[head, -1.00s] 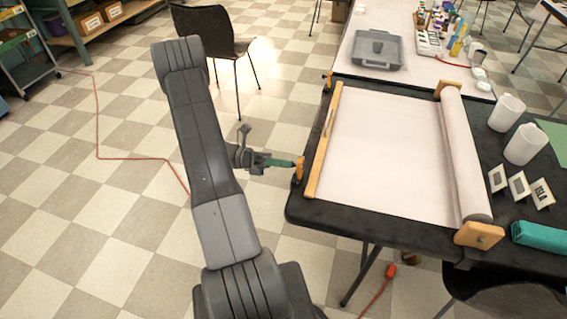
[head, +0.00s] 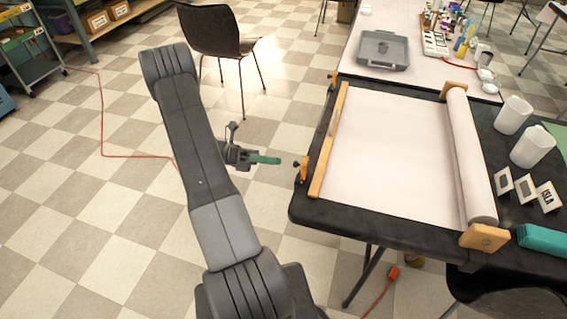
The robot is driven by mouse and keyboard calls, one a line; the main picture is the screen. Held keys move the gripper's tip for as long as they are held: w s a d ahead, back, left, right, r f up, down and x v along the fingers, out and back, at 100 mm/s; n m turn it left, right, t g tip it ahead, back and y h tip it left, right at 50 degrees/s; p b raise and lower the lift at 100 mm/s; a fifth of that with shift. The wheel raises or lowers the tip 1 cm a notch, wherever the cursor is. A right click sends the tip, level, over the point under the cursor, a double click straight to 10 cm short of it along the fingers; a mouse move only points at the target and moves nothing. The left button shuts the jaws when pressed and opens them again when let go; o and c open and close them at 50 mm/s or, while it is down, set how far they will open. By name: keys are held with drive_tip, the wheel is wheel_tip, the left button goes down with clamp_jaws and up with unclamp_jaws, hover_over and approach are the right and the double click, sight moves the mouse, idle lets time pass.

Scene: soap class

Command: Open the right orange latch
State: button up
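Two small orange latches sit on the left edge of the black table. The near one (head: 301,169) is at the near left corner, beside the wooden bar. The far one (head: 332,79) is at the far left corner. My gripper (head: 279,160), with green fingers, is left of the near latch, level with it and pointing at it. A small gap of floor shows between the fingertips and the latch, so they are apart. The fingers overlap from this angle, and I cannot see whether they are open or shut.
A paper roll (head: 470,155) with a white sheet (head: 390,150) lies on the black table (head: 390,232). A grey case (head: 384,49) stands on the table behind. A dark chair (head: 222,35) is behind my arm. Open floor lies left of the table.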

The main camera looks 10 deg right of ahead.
drive_tip(key=v, duration=0.8)
drive_tip(key=shift+w+p, duration=0.15)
drive_tip(key=shift+p, duration=0.25)
drive_tip(key=shift+a, duration=0.1)
drive_tip(key=x, duration=1.3)
drive_tip(key=shift+s+d, duration=0.25)
drive_tip(key=shift+d, duration=0.05)
